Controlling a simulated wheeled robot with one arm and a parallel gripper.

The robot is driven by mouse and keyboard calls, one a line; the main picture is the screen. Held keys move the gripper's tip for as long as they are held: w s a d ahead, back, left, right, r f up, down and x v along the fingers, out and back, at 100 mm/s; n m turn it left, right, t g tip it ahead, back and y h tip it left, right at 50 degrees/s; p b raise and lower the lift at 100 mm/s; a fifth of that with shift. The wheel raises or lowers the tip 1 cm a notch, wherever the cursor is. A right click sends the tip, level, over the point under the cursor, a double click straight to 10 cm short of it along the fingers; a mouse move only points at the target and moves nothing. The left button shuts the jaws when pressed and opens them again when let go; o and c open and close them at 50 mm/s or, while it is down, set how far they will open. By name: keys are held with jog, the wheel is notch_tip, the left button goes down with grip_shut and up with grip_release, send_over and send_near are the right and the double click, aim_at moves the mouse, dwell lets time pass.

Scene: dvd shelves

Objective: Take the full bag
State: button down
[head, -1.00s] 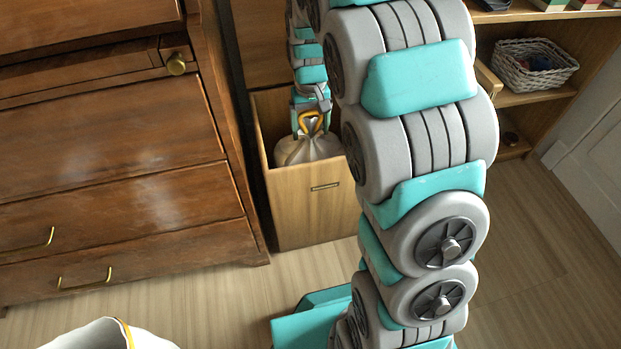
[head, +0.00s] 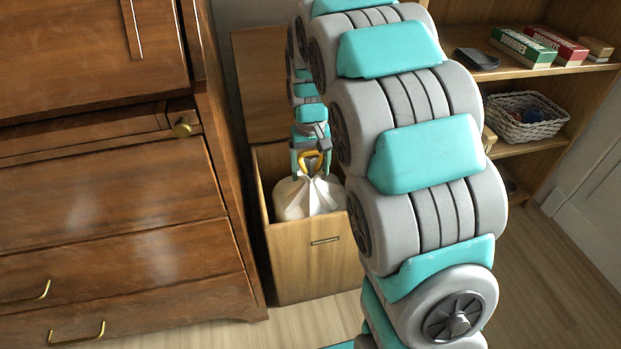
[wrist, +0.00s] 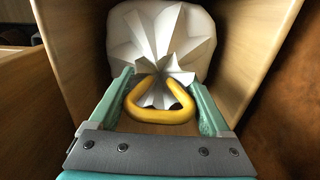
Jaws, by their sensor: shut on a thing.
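The full bag (head: 307,199) is white with a gathered neck and a yellow handle loop (head: 311,163). It sits in the top of an open wooden bin, its upper part showing above the bin's front edge. My gripper (head: 311,165) is above the bag, shut on its yellow handle. In the wrist view the handle (wrist: 160,118) lies between my two teal fingers, and the white bag (wrist: 165,45) hangs beyond it between the wooden walls. The bag's lower part is hidden in the bin.
The wooden bin (head: 318,268) has a raised lid behind it and stands close to the brown dresser (head: 110,200) on the left. A shelf on the right holds a wicker basket (head: 525,122) and several boxes. Pale floor is clear in front of the shelf.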

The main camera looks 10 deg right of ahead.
notch_tip(320, 180, up, 8)
jog(key=shift+r+p, duration=0.15)
jog(key=shift+p, duration=0.75)
jog(key=shift+r+p, duration=0.7)
jog(key=shift+r, duration=1)
notch_tip(320, 180, up, 27)
jog(key=p, duration=1.3)
jog(key=shift+s, duration=0.1)
